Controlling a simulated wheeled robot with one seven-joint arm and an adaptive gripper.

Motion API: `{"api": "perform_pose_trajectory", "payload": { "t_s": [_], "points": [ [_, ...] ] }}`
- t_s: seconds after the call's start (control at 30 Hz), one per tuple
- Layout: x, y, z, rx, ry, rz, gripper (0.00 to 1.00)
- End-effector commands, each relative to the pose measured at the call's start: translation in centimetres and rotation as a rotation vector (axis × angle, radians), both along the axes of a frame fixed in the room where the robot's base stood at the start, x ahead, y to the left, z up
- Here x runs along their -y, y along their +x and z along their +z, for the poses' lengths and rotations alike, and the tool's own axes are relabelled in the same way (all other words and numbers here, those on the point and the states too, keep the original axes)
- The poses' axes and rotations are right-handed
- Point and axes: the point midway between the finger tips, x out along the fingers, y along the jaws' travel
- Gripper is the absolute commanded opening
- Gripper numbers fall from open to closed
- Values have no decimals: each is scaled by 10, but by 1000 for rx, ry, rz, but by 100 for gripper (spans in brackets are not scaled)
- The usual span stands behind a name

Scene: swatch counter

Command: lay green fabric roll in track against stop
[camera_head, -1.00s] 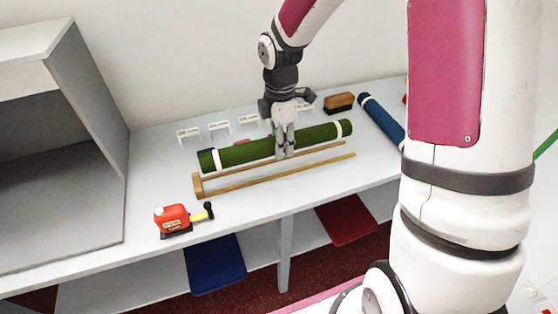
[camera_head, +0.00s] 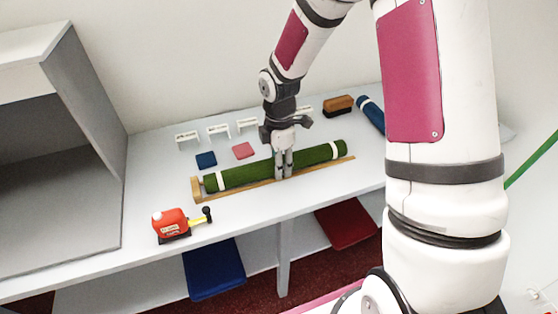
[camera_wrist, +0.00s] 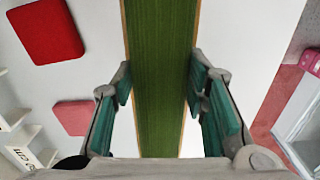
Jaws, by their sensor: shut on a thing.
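The green fabric roll (camera_head: 245,176) has white bands near its ends and lies lengthwise over the wooden track. The track's front rail (camera_head: 318,173) shows along the roll's near side; the back rail is mostly hidden in the head view. The track's stop (camera_head: 196,189) is a wooden block at the left end, close to the roll's left end; I cannot tell whether they touch. My gripper (camera_head: 284,174) points down and is shut on the roll's middle. In the wrist view the roll (camera_wrist: 160,80) runs between the teal finger pads, with thin rail edges along both sides.
Blue (camera_head: 206,160) and red (camera_head: 243,151) swatches, small white stands (camera_head: 218,132), a brown brush (camera_head: 338,105) and a blue roll (camera_head: 371,115) are behind. A grey cabinet (camera_head: 95,130) stands left. The counter's front strip is mostly clear.

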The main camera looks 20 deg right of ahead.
Motion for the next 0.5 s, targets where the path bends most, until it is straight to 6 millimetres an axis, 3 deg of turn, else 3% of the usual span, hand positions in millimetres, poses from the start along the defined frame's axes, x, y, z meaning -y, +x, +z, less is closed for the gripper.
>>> {"api": "perform_pose_trajectory", "payload": {
  "t_s": [0.07,0.1,0.17,0.5],
  "points": [
    [0,0,-2,0,0,0,0],
    [0,0,-3,0,0,0,45],
    [0,0,-2,-1,0,0,58],
    [0,0,-1,0,0,0,60]
  ]
}}
